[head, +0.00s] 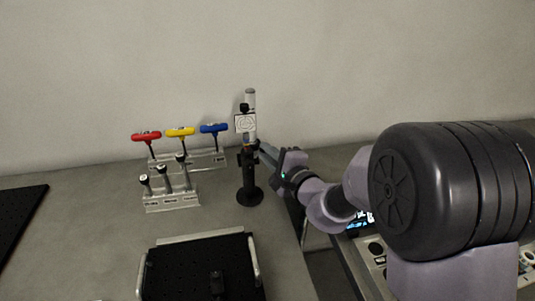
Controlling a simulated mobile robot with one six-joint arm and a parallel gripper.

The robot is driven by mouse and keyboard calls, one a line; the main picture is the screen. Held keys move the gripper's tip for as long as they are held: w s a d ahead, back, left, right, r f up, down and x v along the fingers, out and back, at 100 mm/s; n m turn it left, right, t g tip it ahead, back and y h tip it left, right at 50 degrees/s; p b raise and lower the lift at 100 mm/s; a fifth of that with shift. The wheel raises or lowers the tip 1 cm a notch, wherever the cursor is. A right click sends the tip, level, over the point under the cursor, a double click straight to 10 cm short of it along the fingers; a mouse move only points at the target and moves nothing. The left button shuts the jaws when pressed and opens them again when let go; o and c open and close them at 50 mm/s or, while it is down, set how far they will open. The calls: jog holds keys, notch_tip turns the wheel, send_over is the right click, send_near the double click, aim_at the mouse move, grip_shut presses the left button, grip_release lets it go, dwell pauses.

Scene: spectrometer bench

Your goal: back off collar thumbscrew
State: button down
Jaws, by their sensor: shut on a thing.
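A post assembly (249,180) stands upright on the bench, with a round black base, a black holder, and a pale post above carrying a white square plate (245,122). A dark collar sits around the lower part of the post, and its thumbscrew is hidden by my fingers. My gripper (262,151) reaches in from the right at collar height, with its jaws shut at the post's right side. It is shut on the collar thumbscrew, as far as this small view shows.
Red (146,135), yellow (180,132) and blue (214,128) T-handled drivers stand in a rack at the left. A smaller labelled rack (171,203) is in front. A black breadboard with handles (202,272) lies at the front. The bench edge is right of the post.

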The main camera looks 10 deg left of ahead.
jog(key=shift+n, duration=0.4)
dwell(0.3)
jog(key=c, duration=1.4)
grip_release()
jog(key=shift+f, duration=0.1)
jog(key=shift+d, duration=0.1)
